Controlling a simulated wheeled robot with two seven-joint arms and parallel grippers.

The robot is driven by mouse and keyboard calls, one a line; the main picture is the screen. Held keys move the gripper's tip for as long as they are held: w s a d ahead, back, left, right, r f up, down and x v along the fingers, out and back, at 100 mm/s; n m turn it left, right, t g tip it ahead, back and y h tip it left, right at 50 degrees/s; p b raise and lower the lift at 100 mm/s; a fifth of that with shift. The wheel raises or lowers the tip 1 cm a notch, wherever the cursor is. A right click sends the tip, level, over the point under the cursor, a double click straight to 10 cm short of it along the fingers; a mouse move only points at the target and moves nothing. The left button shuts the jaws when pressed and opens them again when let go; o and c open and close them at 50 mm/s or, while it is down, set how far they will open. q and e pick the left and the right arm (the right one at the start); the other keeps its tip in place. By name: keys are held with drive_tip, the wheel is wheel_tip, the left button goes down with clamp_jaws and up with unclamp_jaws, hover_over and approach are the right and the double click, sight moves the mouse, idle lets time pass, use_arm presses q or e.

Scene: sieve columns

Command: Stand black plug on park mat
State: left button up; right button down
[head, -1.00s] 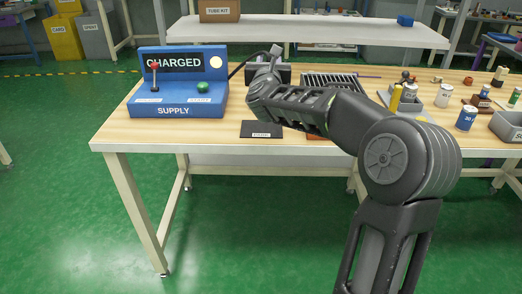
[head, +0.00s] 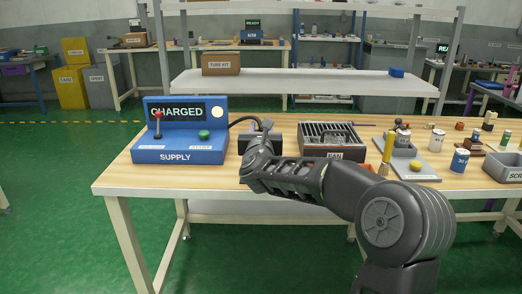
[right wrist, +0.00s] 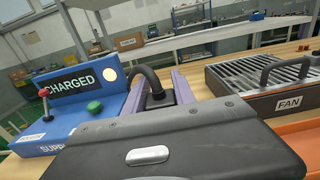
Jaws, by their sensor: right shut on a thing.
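My right gripper (head: 264,127) is over the table between the supply box and the fan unit, its wide dark body nearest me. In the right wrist view, its two purple-grey fingers (right wrist: 157,92) are shut on the black plug (right wrist: 156,99). A thick black cable rises from the plug and arches left toward the supply. The plug's lower part is hidden by the gripper body, so its height above the table cannot be told. The park mat is not visible now; my right arm and gripper cover that stretch of table. My left gripper is not in view.
The blue supply box (head: 180,150), reading CHARGED, with a red lever and green button, stands left. The fan unit (head: 333,153) with grille and handle is close on the right. A grey tray (head: 427,172), cans and other small items stand farther right. A white shelf (head: 300,83) spans behind.

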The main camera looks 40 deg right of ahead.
drive_tip(key=shift+f+b, duration=0.5)
drive_tip(key=shift+f, duration=1.95)
drive_tip(key=shift+f, duration=0.1)
drive_tip(key=c, duration=1)
unclamp_jaws()
drive_tip(key=shift+c, duration=0.2)
